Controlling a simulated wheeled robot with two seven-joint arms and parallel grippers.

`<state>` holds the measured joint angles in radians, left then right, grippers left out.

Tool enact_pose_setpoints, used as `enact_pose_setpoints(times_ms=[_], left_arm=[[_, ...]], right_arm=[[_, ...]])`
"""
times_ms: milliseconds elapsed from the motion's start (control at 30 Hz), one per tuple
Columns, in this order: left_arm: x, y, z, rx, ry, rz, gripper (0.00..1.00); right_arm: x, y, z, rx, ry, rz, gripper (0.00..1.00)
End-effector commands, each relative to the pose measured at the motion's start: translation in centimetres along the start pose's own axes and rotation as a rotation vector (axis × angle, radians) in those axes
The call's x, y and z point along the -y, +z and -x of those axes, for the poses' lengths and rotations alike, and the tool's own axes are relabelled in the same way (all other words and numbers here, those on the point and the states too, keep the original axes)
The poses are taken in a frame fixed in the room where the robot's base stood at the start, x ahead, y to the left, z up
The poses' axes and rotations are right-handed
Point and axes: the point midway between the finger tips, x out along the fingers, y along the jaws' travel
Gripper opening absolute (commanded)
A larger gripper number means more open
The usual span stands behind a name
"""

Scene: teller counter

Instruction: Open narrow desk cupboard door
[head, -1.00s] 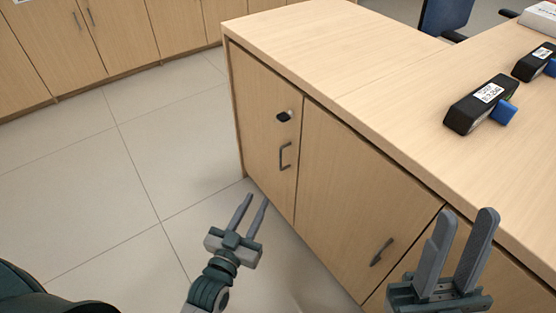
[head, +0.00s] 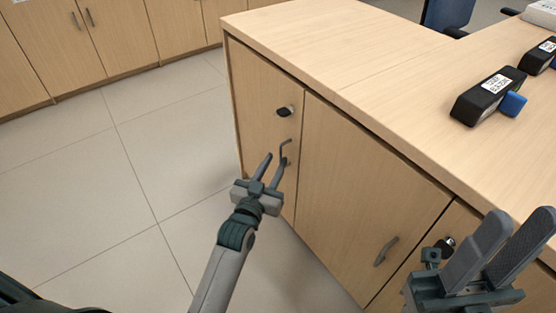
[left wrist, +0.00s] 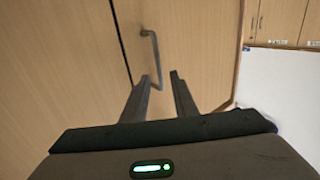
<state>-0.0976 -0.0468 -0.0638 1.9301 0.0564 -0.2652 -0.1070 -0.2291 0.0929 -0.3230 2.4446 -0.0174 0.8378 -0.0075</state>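The narrow cupboard door (head: 262,130) at the desk's left end is closed. It has a black lock (head: 284,111) and a grey bar handle (head: 285,148) below it. My left gripper (head: 276,160) is open at the handle. In the left wrist view the handle (left wrist: 153,50) runs down so that its lower end shows between the two fingers (left wrist: 159,78). Whether the bar is fully between them in depth or touching a finger, I cannot tell. My right gripper (head: 518,222) is open and empty, at the lower right, in front of the desk.
A wider door (head: 360,200) with its own handle (head: 386,251) adjoins on the right. The desktop (head: 340,50) overhangs the doors and bears black devices (head: 488,95). Open tiled floor (head: 120,180) lies left. Cupboards (head: 110,40) line the back wall.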

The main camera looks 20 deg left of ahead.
Motion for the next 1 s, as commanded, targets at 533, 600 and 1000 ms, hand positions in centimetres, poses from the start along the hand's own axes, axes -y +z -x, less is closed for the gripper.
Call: enact_pose_setpoints(times_ms=[533,600,1000], left_arm=[[0.0,0.0,-2.9,0.001,0.000,0.000,0.26],[0.0,0.0,-2.9,0.001,0.000,0.000,0.26],[0.0,0.0,-2.9,0.001,0.000,0.000,0.00]], right_arm=[[0.3,0.3,-0.7,-0.032,0.008,-0.016,0.31],[0.3,0.3,-0.7,-0.032,0.007,-0.016,0.31],[0.3,0.3,-0.4,-0.022,0.006,-0.015,0.31]])
